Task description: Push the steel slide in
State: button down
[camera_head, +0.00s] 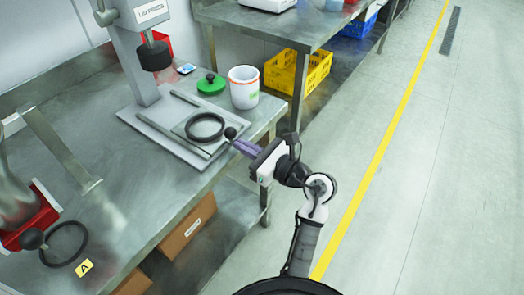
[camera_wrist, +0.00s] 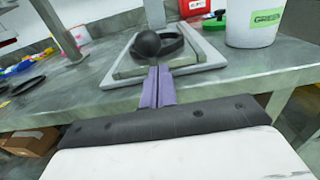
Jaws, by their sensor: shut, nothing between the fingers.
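The steel slide (camera_head: 192,125) is a flat plate between two rails on the base of a press stand (camera_head: 143,60). A black ring (camera_head: 205,127) lies on it, and a black ball knob (camera_head: 230,133) is at its near right end. My gripper (camera_head: 237,146) is shut and empty, its purple fingertips at the knob. I cannot tell whether the fingertips touch the knob.
A white cup (camera_head: 243,88) and a green lid (camera_head: 211,84) stand beside the press. Another black ring (camera_head: 64,244) lies at the table's left, near a yellow A tag (camera_head: 85,268). A yellow crate (camera_head: 297,72) is under the rear table. The floor on the right is clear.

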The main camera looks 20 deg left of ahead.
aim_at(223, 135)
jog(key=shift+x, duration=0.95)
jog(key=x, duration=0.4)
jog(key=shift+w+a, duration=0.15)
jog(key=shift+a, duration=0.25)
jog(key=shift+d, duration=0.15)
